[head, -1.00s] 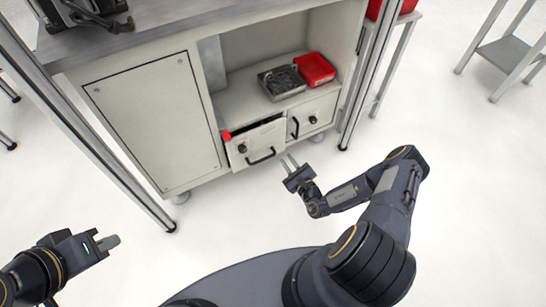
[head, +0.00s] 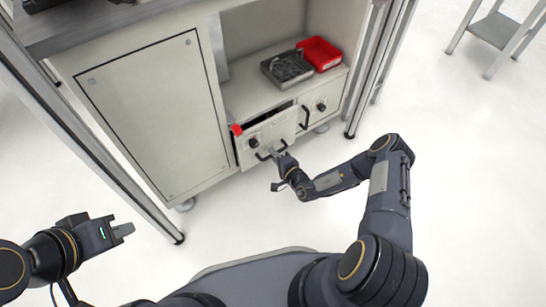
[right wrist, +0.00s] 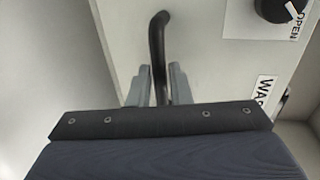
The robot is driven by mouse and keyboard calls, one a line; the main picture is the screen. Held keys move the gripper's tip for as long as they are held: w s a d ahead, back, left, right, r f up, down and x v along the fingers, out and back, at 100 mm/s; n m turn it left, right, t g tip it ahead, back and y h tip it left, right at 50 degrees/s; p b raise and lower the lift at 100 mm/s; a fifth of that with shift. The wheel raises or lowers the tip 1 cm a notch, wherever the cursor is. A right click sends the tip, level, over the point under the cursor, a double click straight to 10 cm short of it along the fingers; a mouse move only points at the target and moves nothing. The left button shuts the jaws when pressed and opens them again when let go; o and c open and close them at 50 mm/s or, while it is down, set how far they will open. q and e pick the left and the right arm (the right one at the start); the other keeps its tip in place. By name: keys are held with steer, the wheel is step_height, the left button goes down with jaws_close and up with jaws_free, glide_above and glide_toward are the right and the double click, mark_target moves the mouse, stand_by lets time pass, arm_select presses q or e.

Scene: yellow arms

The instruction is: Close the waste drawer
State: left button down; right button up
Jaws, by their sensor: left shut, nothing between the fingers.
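The waste drawer (head: 268,137) is the left of two small drawers low in the grey cabinet. It stands partly pulled out, with a dark gap at its top and a red thing at its left corner. Its dark bar handle (right wrist: 157,45) and part of a "WAS" label show in the right wrist view. My right gripper (head: 277,153) is at the drawer front. In the right wrist view its fingers (right wrist: 160,85) lie on both sides of the handle, close against it. My left gripper (head: 124,231) is shut and empty, away from the cabinet at the lower left.
A second drawer (head: 318,107) with its own handle sits to the right. A grey tray (head: 286,68) and a red bin (head: 320,53) stand on the shelf above. A metal post (head: 110,165) rises left of the cabinet door (head: 155,115). The floor in front is clear.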

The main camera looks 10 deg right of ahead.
mark_target(268, 147)
steer(key=shift+w+a+f, duration=0.1)
steer(key=shift+w+a, duration=0.1)
steer(key=shift+w, duration=0.3)
steer(key=shift+c, duration=0.4)
jaws_close()
steer(key=x, duration=0.3)
steer(key=shift+w+a+r, duration=0.15)
steer(key=shift+w+r, duration=0.15)
steer(key=shift+w, duration=0.1)
steer(key=shift+w+r, duration=0.1)
steer(key=shift+w, duration=0.1)
steer(key=shift+o, duration=0.4)
jaws_free()
